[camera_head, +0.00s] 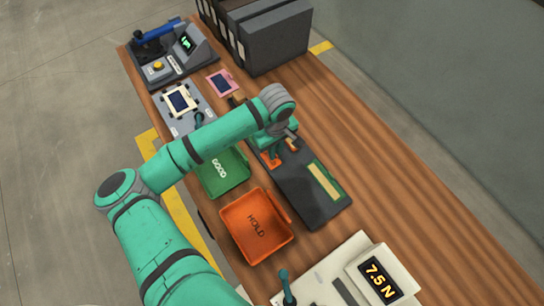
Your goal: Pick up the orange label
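My green arm reaches over the table, and my gripper (277,153) points down at the upper left end of a dark grey mat (316,212). A small orange patch (293,146) shows just right of the gripper, and another orange patch (270,163) shows at its lower left. Either may be the orange label, but the arm hides part of this area and the patches are too small to tell. I cannot see whether the fingers are apart or closed on something.
A green GOOD tray (235,180) and an orange HOLD tray (238,240) stand left of the mat. A 7.5 N gauge (362,262) is at the near end. Grey binders (272,40) and a device (165,62) stand at the far end. The right side of the wooden table (400,200) is clear.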

